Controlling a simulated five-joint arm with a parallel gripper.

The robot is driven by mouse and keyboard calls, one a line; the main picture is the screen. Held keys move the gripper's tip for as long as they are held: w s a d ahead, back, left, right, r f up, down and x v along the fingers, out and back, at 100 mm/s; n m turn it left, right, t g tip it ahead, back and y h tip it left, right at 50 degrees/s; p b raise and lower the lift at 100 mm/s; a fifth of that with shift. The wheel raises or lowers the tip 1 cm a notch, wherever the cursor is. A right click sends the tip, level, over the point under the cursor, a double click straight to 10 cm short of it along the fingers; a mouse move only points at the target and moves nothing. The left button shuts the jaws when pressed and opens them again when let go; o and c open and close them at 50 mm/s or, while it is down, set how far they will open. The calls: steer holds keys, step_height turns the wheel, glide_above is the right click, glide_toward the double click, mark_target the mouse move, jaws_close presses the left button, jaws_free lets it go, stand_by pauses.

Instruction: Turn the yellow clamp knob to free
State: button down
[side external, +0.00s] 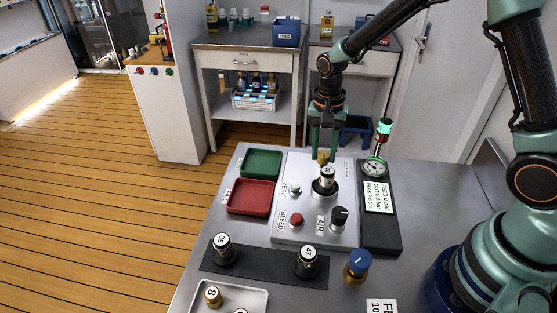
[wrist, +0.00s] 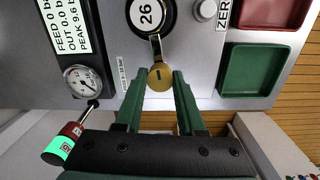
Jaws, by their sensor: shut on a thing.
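The yellow clamp knob (wrist: 160,79) is brass-coloured and round with a short dark mark on its face. It sits just beside the holder of a cylinder labelled 26 (wrist: 148,14). My gripper (wrist: 158,74) has its green fingers on either side of the knob, shut on it. In the side external view my gripper (side external: 322,152) reaches straight down on the knob (side external: 323,159), behind the cylinder (side external: 326,174) standing in the panel. The fingers partly hide the knob there.
A gauge (wrist: 85,83) and a display (wrist: 70,25) flank the knob, with a green-lit signal lamp (side external: 384,128) behind. The panel has a red BLEED button (side external: 296,220) and a black AIR knob (side external: 339,215). Green (side external: 262,163) and red (side external: 251,197) trays stand left.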

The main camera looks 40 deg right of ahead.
mark_target(324, 154)
steer(key=shift+n, duration=0.3)
steer(key=n, duration=0.5)
steer(key=shift+w+a+n, duration=0.1)
steer(key=shift+n, duration=0.2)
steer(key=n, duration=0.6)
steer(key=shift+n+t, duration=0.3)
steer(key=shift+n, duration=0.1)
steer(key=c, duration=0.5)
jaws_free()
step_height(324, 154, up, 12)
steer(key=shift+r, duration=0.1)
